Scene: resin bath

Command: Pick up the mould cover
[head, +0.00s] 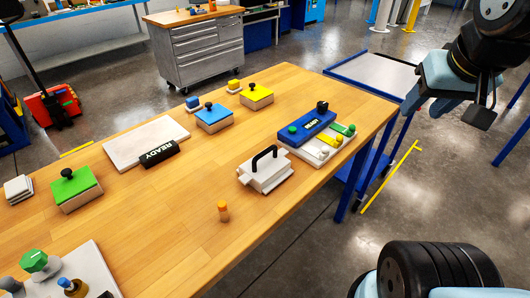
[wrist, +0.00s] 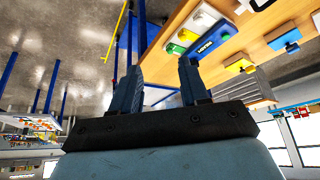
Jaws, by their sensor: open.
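The mould cover appears to be the white block with a black arched handle (head: 265,172), resting on the wooden table right of its middle. Part of a white block with a dark handle also shows at the top edge of the wrist view (wrist: 243,6), cut off by the frame. My gripper (wrist: 160,78) is open and empty in the wrist view, its two dark fingers apart. In the head view my arm's end is at the upper right, off the table's right end and apart from the cover.
A blue box (head: 306,124) on a white tray with coloured parts stands just behind the cover. Blue (head: 214,118), yellow (head: 256,96) and green (head: 75,186) knobbed blocks and a READY board (head: 146,141) occupy the table.

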